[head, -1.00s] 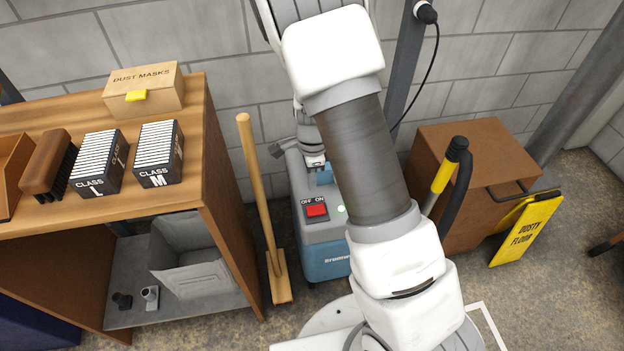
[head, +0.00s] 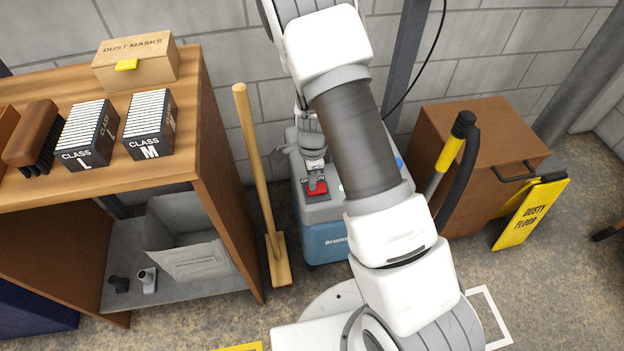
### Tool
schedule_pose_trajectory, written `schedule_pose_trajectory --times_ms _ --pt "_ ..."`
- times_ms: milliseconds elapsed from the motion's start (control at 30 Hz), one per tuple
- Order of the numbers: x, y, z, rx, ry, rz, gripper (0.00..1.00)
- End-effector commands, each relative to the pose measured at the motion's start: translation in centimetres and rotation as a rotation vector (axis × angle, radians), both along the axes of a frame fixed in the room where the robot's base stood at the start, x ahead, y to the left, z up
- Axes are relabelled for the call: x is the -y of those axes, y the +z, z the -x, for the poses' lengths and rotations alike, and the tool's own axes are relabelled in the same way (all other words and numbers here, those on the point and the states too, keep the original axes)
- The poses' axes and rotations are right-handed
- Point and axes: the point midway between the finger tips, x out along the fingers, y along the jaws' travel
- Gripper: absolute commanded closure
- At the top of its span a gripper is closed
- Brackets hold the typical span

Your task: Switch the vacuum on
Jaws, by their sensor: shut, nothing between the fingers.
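The vacuum (head: 325,240) is a blue and grey box on the floor beside the workbench, partly hidden behind my arm. A red rocker switch (head: 319,190) sits on its grey top panel, with an OFF/ON label now mostly covered. A small pale green light (head: 342,187) shows right of the switch, at the edge of my arm. My gripper (head: 316,186) is shut and empty, pointing down at the switch and covering part of it. I cannot tell whether the fingertips touch it or which way the rocker is tipped.
A wooden workbench (head: 190,160) with filter boxes and a dust mask box stands at left. A long wooden-handled tool (head: 256,175) leans between bench and vacuum. A brown cabinet (head: 480,150), a black and yellow handle (head: 455,150) and a yellow floor sign (head: 532,212) stand at right.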

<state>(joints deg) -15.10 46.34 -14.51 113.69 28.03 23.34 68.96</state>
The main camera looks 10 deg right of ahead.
Motion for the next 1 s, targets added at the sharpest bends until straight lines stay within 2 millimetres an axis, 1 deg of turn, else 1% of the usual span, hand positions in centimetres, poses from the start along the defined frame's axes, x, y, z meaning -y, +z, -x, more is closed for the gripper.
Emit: schedule_pose_trajectory --times_ms 167,400,800,1000 --pt "-0.2 -0.2 0.1 -0.006 0.001 0.039 1.00" --pt "0.0 -0.4 0.1 -0.004 -0.003 0.035 1.00" --pt "1.4 0.0 0.1 -0.004 -0.003 0.035 1.00" --pt "1.4 0.1 0.1 -0.004 -0.002 0.034 1.00"
